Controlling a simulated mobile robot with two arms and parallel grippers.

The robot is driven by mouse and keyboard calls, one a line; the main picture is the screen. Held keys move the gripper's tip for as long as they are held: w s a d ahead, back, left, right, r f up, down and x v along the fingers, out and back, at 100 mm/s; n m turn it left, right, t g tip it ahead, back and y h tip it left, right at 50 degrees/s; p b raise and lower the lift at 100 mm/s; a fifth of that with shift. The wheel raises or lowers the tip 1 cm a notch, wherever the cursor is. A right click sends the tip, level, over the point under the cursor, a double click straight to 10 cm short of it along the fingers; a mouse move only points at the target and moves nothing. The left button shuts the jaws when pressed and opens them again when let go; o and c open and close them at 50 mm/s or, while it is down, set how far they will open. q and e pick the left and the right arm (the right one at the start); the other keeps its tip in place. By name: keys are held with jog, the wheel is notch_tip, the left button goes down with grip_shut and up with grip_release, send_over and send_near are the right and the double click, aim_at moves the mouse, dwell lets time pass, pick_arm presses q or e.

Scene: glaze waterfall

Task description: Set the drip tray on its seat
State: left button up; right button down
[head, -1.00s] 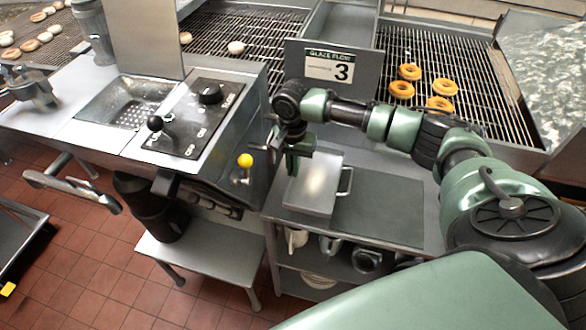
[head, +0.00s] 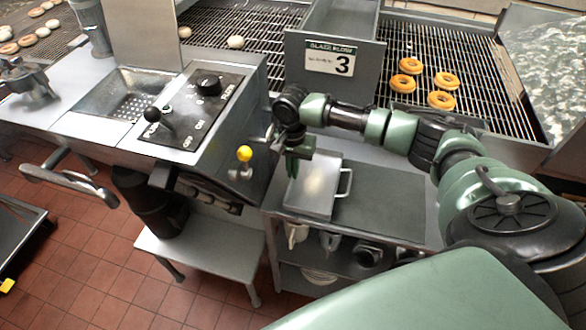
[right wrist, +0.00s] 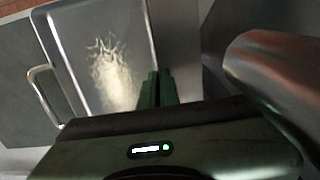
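The drip tray (head: 318,190) is a shallow silver rectangular tray with a wire handle on its right side. It lies on the top of a grey cart in the head view, and also shows in the right wrist view (right wrist: 85,45). My right gripper (head: 291,168) is at the tray's left edge, opposite the handle. Its green fingers (right wrist: 159,88) are close together at that edge and look shut on the rim; the contact itself is partly hidden. My left gripper is not in view. I cannot tell which place is the tray's seat.
The cart top (head: 385,205) is bare right of the tray. A control panel (head: 195,115) with a lever and a yellow-knobbed valve (head: 244,154) stand left of my gripper. A low grey stand (head: 210,248) holds a black container (head: 150,205). Doughnuts lie on the rack behind.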

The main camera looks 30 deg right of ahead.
jog(key=shift+f, duration=0.25)
jog(key=c, duration=1.6)
grip_release()
notch_tip(320, 180, up, 8)
jog(key=shift+f, duration=0.15)
